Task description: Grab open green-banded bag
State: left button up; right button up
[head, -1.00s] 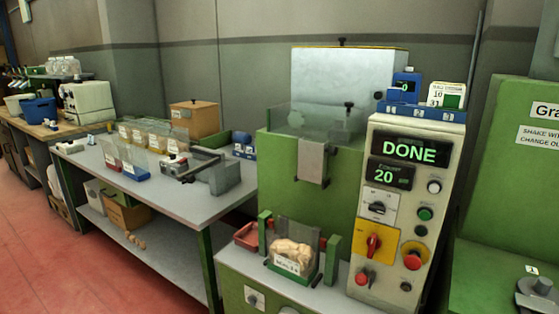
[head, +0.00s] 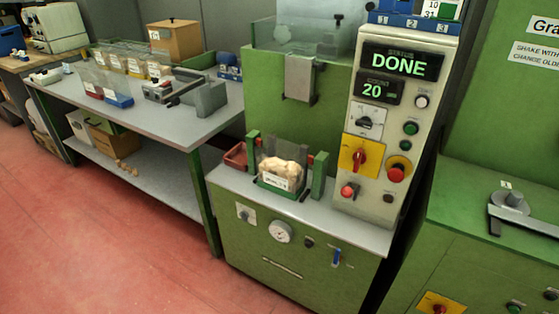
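A clear bag with a green band at its base (head: 283,170) stands upright between two green posts on the front ledge of the green machine. It holds several pale corks and carries a white label on its front. Its upper part is clear and looks open at the top, though the mouth is hard to make out. Neither of my grippers is in view.
The machine's control panel (head: 388,130) reads DONE and 20, to the right of the bag. A red tray (head: 236,156) sits left of the posts. A grey table (head: 150,115) holds more banded bags, a sealing device (head: 190,92) and a cardboard box (head: 174,40). The red floor in front is clear.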

aim_at(281, 167)
jog(key=i+j+z, duration=0.1)
jog(key=z, duration=0.25)
jog(key=j+z, duration=0.2)
jog(key=z, duration=0.15)
jog(key=i+j+z, duration=0.15)
jog(key=j, duration=0.15)
jog(key=j+z, duration=0.1)
jog(key=j, duration=0.2)
jog(key=i+j+z, duration=0.15)
jog(key=j, duration=0.15)
jog(key=i+j, duration=0.1)
jog(key=j, duration=0.35)
jog(key=j+z, duration=0.1)
jog(key=j, duration=0.35)
jog(key=i, duration=0.05)
